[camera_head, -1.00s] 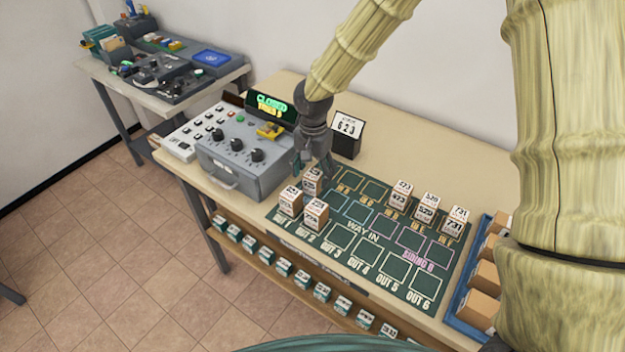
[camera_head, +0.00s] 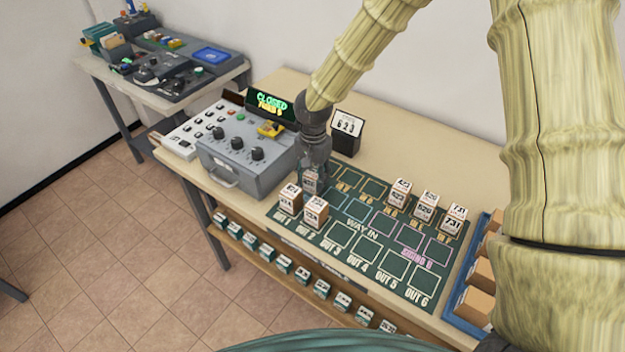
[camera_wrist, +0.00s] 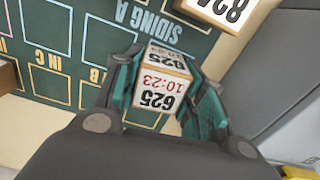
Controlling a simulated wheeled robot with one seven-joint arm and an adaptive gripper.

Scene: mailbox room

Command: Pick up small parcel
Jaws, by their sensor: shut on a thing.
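The small parcel (camera_wrist: 158,87) is a brown block with white labels reading 625 and 10:23. It sits between the two green-padded fingers of my gripper (camera_wrist: 165,95) in the wrist view, with a finger against each side. In the head view my gripper (camera_head: 313,168) points down at the back left of the green board, with the parcel (camera_head: 311,182) partly hidden under it. I cannot tell whether the parcel touches the board.
Two similar parcels (camera_head: 290,199) (camera_head: 316,212) stand just in front, on the green board (camera_head: 372,222). Three more (camera_head: 425,206) stand to the right. A grey control box (camera_head: 240,155) is close on the left, and a small number sign (camera_head: 347,132) stands behind. A blue tray (camera_head: 467,293) holds brown boxes.

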